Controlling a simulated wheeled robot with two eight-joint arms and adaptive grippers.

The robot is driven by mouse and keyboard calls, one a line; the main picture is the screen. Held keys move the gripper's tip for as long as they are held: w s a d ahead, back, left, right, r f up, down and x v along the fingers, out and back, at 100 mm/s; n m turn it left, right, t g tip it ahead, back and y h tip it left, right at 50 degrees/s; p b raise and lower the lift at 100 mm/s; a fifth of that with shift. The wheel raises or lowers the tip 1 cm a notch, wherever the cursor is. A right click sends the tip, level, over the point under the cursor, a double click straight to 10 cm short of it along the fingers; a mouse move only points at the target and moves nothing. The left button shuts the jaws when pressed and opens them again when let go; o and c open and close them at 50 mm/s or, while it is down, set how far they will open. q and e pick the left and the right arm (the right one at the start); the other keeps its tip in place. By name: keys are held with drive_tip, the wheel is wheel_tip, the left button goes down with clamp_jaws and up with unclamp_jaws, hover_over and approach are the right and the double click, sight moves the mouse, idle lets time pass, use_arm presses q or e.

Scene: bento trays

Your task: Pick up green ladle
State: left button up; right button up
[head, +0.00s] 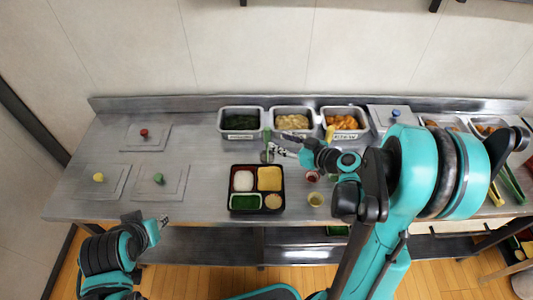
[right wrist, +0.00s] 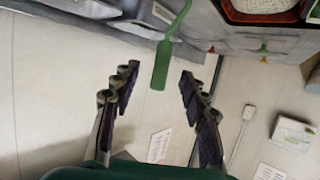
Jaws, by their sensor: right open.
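The green ladle (head: 267,136) stands with its handle up in front of the food pans, behind the bento tray. Its green handle (right wrist: 163,62) shows between the spread fingers in the right wrist view. My right gripper (head: 281,152) is open beside the handle; the right wrist view also shows its open fingers (right wrist: 157,82). I cannot tell whether either finger touches the handle. The ladle's lower end is hard to make out. My left gripper (head: 160,222) is low at the front left, away from the ladle, and its jaws are too small to read.
A black bento tray (head: 231,195) with filled compartments lies on the steel counter (head: 210,170). Pans of greens (head: 240,137), pale food (head: 294,135) and orange food (head: 342,137) stand behind. Small cups stand right of the tray. Lids with knobs lie at left. My right arm hides part of the counter's right side.

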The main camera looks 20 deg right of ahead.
sight(269, 139)
drive_tip(key=b+x, duration=0.2)
drive_tip(key=x, duration=0.4)
drive_tip(key=shift+w+a+f, duration=0.1)
drive_tip(key=shift+a+f, duration=0.1)
drive_tip(key=shift+a, duration=0.15)
drive_tip(key=shift+w+a+f, duration=0.1)
drive_tip(key=shift+w+a, duration=0.05)
drive_tip(key=shift+w, duration=0.3)
clamp_jaws()
